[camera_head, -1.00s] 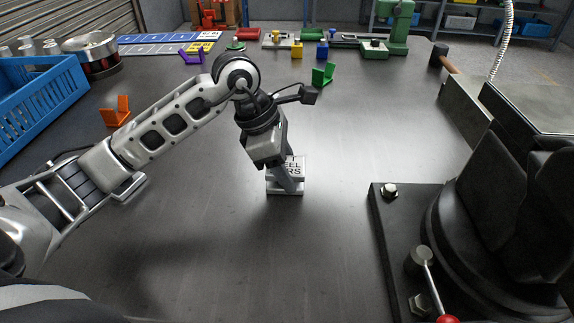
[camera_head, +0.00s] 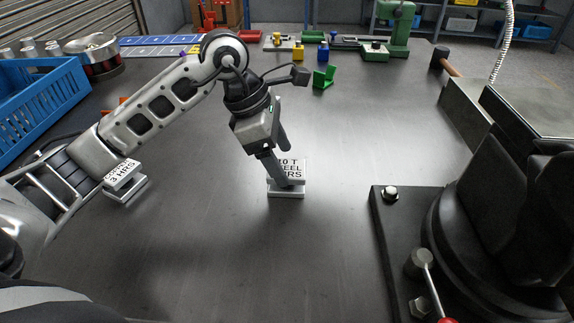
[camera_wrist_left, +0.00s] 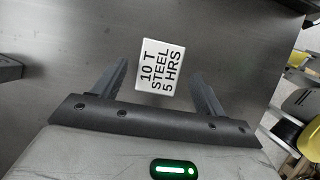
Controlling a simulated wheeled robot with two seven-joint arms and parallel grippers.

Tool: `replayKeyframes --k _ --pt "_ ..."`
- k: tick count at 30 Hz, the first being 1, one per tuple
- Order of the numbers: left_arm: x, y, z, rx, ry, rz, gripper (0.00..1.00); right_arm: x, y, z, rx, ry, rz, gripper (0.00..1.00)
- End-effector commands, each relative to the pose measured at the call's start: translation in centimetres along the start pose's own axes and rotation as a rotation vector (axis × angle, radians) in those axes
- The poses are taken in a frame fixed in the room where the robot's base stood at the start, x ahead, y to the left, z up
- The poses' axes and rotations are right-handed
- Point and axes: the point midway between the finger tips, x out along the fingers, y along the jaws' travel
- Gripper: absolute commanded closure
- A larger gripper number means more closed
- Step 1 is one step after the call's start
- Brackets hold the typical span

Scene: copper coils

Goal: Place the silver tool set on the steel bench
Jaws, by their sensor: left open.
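A small silver-white block (camera_head: 290,168) lettered "10 T STEEL 5 HRS" stands on a pale base on the dark steel bench (camera_head: 215,240). It also shows in the left wrist view (camera_wrist_left: 160,68), where its lettered face lies between and just beyond the fingers. My left gripper (camera_head: 278,160) is open above and beside this block, and partly covers it in the head view. In the left wrist view the fingers (camera_wrist_left: 158,75) are spread with clear gaps on both sides of the block. I cannot tell which thing is the silver tool set. My right gripper is not in view.
A second lettered block (camera_head: 122,176) stands at left beside my arm. A blue crate (camera_head: 50,95) is at far left. A green bracket (camera_head: 323,78) and coloured parts lie at the back. A black vise-like fixture (camera_head: 480,215) fills the right. The bench middle is clear.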

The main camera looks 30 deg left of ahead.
Motion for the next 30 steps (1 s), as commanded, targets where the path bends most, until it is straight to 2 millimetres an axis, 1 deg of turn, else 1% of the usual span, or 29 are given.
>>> replayKeyframes --k 1,6,9,12,17,30 --pt "-1.4 0.1 0.1 0.001 -0.001 0.006 0.27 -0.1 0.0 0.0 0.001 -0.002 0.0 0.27" --pt "-5.0 0.1 0.1 0.0 -0.001 0.006 0.27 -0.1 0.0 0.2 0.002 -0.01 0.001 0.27" --pt "-6.5 0.1 0.1 0.0 0.0 0.003 0.27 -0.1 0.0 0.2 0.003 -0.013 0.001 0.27" --pt "-7.6 0.0 0.0 0.0 0.0 0.002 0.27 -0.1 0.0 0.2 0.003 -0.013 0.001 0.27" --pt "-8.2 0.0 0.0 0.0 0.0 0.0 0.27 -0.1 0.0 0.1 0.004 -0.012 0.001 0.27" --pt "-8.2 0.0 0.0 0.0 0.0 0.0 0.27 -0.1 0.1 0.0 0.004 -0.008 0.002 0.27"
